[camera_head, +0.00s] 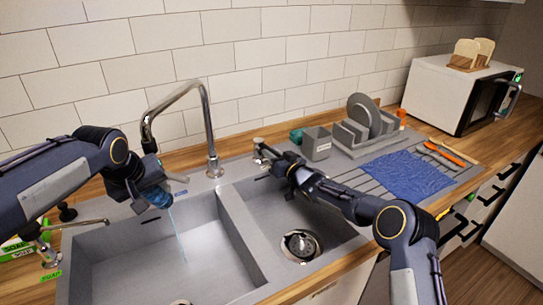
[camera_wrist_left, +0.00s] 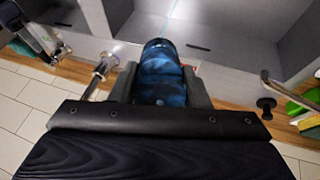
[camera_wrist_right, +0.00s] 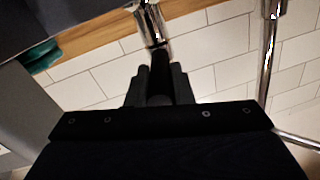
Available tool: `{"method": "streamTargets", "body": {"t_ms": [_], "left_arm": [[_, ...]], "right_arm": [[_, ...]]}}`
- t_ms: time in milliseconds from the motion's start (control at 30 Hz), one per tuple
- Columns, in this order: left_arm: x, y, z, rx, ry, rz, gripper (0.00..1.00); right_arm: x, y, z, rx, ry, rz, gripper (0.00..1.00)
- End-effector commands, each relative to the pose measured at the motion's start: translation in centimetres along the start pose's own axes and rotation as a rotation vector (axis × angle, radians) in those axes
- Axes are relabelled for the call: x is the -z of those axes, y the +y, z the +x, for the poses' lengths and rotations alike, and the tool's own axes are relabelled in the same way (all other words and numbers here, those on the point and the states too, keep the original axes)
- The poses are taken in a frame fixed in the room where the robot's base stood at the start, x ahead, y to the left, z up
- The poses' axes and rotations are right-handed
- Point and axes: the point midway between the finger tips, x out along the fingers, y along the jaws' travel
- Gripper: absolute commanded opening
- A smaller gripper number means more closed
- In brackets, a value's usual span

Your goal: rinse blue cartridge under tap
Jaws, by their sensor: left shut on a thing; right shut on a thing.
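The blue cartridge (camera_head: 159,198) is held by my left gripper (camera_head: 150,186) below the spout of the chrome tap (camera_head: 208,130), over the left sink basin. In the left wrist view, the cartridge (camera_wrist_left: 162,75) sits between both fingers. A thin stream of water (camera_head: 178,235) runs down from the cartridge into the basin. My right gripper (camera_head: 272,160) is shut on the tap handle (camera_head: 258,143) behind the sink, right of the tap. In the right wrist view, the fingers close on the handle's dark grip below its chrome body (camera_wrist_right: 150,25).
The left basin (camera_head: 120,255) and right basin (camera_head: 292,215), with a drain, are empty. A grey cup (camera_head: 317,145), dish rack (camera_head: 365,130) and blue cloth (camera_head: 410,176) lie to the right. A soap dispenser (camera_head: 48,250) is at left. A white microwave (camera_head: 440,92) stands far right.

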Motion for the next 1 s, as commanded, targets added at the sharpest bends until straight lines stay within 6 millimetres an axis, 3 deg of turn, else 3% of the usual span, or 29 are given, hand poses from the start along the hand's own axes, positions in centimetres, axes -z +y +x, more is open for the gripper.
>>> {"method": "streamTargets", "body": {"t_ms": [700,733,900,1000], "left_arm": [[0.03,0.02,-0.05,0.0,0.001,0.0,0.18],[0.03,0.02,-0.05,0.0,0.001,0.0,0.18],[0.03,0.01,-0.04,0.0,0.001,0.0,0.18],[0.03,0.01,-0.03,0.0,0.001,0.0,0.18]], "right_arm": [[0.52,1.05,-0.01,0.112,-0.025,-0.003,0.0],[0.53,1.06,-0.01,0.111,-0.025,-0.004,0.22],[0.45,1.06,-0.02,0.111,-0.026,-0.003,0.42],[0.38,1.06,-0.02,0.111,-0.027,-0.003,0.42]]}}
